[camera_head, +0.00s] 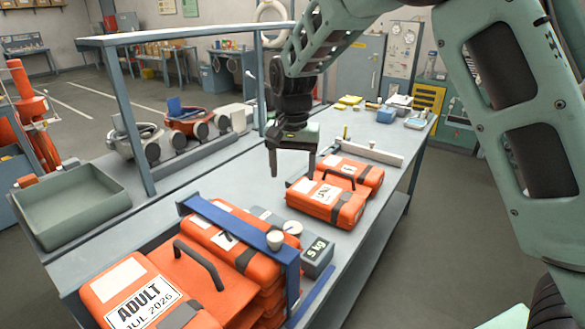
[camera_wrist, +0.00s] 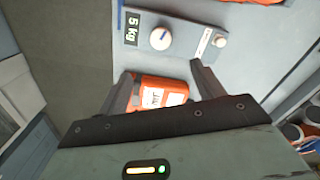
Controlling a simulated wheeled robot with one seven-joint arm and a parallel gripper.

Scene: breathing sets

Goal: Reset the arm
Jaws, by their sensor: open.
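My gripper (camera_head: 291,163) hangs fingers-down above the workbench, left of the orange cases in the middle of the bench. In the wrist view the gripper (camera_wrist: 163,88) has its two fingers well apart. An orange case with a white label (camera_wrist: 158,95) shows between and below them, not gripped. In the head view the orange case (camera_head: 325,202) lies on the bench with a dark strap and handle. Another orange case (camera_head: 357,170) lies just behind it. My arm comes in from the upper right and is bent downward.
Stacked orange cases, one marked ADULT (camera_head: 143,303), fill the near bench beside a blue frame (camera_head: 293,270). A grey tray (camera_head: 72,204) and breathing masks (camera_head: 188,122) are at left. Bare bench lies left of the middle cases.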

